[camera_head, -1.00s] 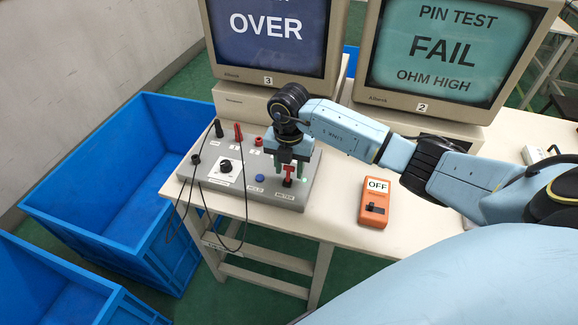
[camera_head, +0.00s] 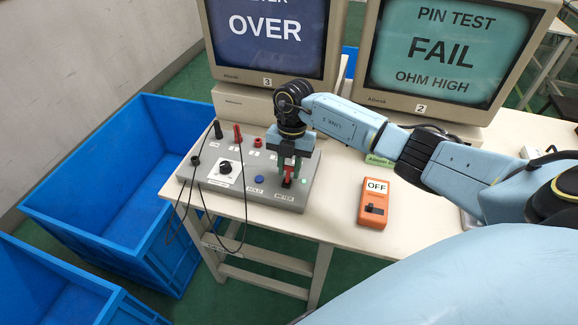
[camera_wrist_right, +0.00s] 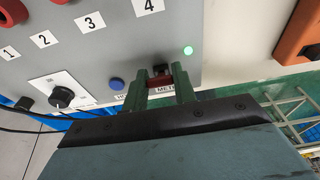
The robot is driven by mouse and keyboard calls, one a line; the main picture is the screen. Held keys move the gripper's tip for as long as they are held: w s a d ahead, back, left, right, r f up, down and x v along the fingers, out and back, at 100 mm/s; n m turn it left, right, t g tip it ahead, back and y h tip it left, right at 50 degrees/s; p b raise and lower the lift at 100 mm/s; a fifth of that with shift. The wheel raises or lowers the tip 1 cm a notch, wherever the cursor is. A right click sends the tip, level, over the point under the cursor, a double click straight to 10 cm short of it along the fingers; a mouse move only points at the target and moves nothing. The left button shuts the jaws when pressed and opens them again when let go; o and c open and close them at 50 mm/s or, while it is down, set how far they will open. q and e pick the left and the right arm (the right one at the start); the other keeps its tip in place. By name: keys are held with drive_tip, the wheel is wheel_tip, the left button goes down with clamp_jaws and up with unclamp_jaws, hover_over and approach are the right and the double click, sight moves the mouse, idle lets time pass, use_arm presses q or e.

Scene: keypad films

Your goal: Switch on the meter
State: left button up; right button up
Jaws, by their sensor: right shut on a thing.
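The meter is a grey panel box (camera_head: 225,194) on the near left of the table. Its red switch (camera_head: 288,183), above the METER label (camera_head: 286,197), sits between the fingers of my right gripper (camera_head: 291,172). In the right wrist view, the gripper (camera_wrist_right: 160,86) is shut on the red switch (camera_wrist_right: 160,80), and the fingers partly hide the label. My left gripper is not in view.
The panel has a black knob (camera_head: 225,167), a blue button (camera_head: 259,179) and plugs with black leads. An orange box (camera_head: 374,204) marked OFF lies to the right. Monitor 2 (camera_head: 440,50) reads FAIL. Blue crates (camera_head: 95,225) stand left of the table.

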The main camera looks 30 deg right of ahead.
drive_tip(key=o, duration=1)
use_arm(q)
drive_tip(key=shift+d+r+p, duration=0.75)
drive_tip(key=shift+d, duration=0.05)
use_arm(e)
wheel_tip(320, 180, up, 13)
drive_tip(key=w+d, duration=0.1)
drive_tip(key=d, duration=0.1)
drive_tip(key=shift+w, duration=0.25)
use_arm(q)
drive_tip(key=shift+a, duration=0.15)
use_arm(e)
drive_tip(key=shift+r, duration=0.1)
